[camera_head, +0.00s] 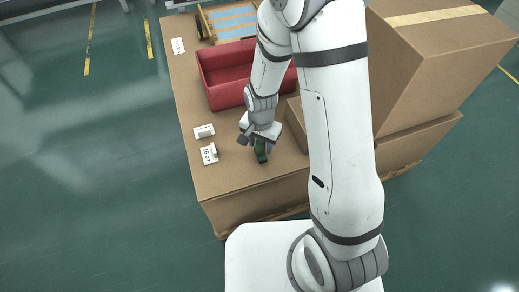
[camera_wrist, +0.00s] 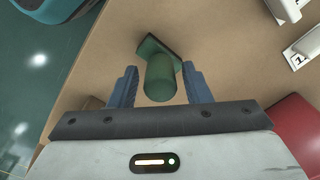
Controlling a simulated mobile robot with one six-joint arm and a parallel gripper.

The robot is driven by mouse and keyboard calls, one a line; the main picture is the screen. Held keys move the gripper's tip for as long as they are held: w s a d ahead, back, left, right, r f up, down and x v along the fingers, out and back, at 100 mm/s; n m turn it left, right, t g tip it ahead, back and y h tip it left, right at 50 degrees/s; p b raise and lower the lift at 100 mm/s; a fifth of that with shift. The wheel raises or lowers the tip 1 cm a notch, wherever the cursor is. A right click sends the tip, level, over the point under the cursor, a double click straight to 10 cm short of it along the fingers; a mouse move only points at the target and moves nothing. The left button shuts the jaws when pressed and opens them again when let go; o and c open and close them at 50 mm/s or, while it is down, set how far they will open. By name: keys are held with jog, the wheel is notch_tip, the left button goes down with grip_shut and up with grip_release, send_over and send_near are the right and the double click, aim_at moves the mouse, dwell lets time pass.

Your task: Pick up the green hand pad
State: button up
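The green hand pad (camera_wrist: 160,76) has a cylindrical handle on a flat rectangular base. In the wrist view it stands on the cardboard surface, its handle end between the two blue fingers of my gripper (camera_wrist: 159,88). The fingers are apart, with a gap visible on each side of the handle. In the head view the green hand pad (camera_head: 261,155) is small and partly hidden just below my gripper (camera_head: 259,144), near the front of the cardboard top.
A red bin (camera_head: 214,88) sits behind my gripper. White number cards (camera_head: 208,154) stand to the left. Large cardboard boxes (camera_head: 425,65) rise to the right, behind my arm. A wooden-framed item (camera_head: 204,27) lies at the back. The cardboard top's (camera_head: 230,180) front left is clear.

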jog(key=c, duration=0.9)
notch_tip(320, 180, up, 10)
jog(key=p, duration=0.2)
jog(key=shift+p, duration=0.4)
